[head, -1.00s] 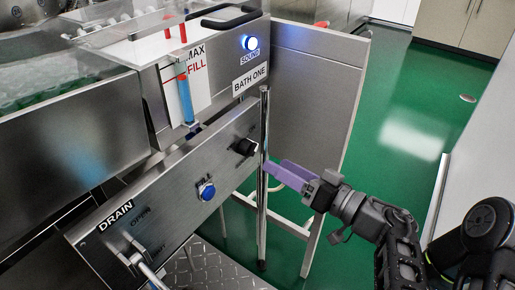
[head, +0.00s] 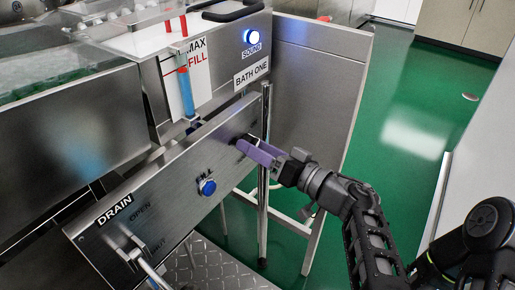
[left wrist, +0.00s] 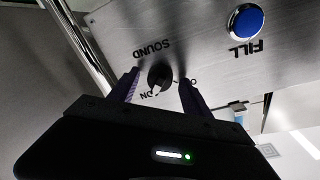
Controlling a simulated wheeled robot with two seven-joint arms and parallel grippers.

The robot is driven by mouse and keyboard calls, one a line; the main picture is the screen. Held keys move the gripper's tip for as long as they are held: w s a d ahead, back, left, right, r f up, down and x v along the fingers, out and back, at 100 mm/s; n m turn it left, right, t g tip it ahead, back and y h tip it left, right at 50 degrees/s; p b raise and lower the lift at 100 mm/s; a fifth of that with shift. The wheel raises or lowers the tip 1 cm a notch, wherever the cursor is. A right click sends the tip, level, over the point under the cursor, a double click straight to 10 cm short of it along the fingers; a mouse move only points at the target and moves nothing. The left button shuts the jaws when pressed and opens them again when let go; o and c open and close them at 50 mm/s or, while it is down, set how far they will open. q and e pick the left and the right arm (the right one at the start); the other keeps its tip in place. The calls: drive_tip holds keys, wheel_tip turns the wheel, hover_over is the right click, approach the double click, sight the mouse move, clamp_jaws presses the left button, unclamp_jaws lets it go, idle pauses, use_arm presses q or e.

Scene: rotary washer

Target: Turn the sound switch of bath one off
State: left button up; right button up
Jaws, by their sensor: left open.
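The sound switch is a black round knob (left wrist: 160,74) on the steel panel, with SOUND and ON printed beside it, upside down in the left wrist view. Its exact setting is hard to read. My left gripper (head: 247,148) has purple fingers and reaches the lower panel in the head view, covering the knob there. In the left wrist view the left gripper (left wrist: 158,86) is open, with one finger on each side of the knob. I cannot tell whether the fingers touch it. The sound lamp (head: 251,37) above the BATH ONE label (head: 252,74) glows blue-white. My right gripper is out of view.
A blue FILL button (head: 207,187) sits left of the knob; it also shows in the left wrist view (left wrist: 246,22). A vertical steel post (head: 263,215) stands close to my fingers. A drain lever (head: 147,266) is at lower left. Green floor (head: 400,150) is open to the right.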

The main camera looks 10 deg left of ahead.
use_arm(q)
drive_tip(key=shift+c, duration=0.4)
clamp_jaws()
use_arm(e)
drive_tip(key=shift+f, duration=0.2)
use_arm(q)
drive_tip(key=shift+w+f+n+g+y+b, duration=0.1)
drive_tip(key=shift+n+g+y+b, duration=0.25)
drive_tip(key=shift+n+b, duration=4.55)
drive_tip(key=shift+f+n+g+y+b, duration=0.15)
drive_tip(key=shift+n+y+b, duration=0.3)
drive_tip(key=shift+n+b, duration=4.45)
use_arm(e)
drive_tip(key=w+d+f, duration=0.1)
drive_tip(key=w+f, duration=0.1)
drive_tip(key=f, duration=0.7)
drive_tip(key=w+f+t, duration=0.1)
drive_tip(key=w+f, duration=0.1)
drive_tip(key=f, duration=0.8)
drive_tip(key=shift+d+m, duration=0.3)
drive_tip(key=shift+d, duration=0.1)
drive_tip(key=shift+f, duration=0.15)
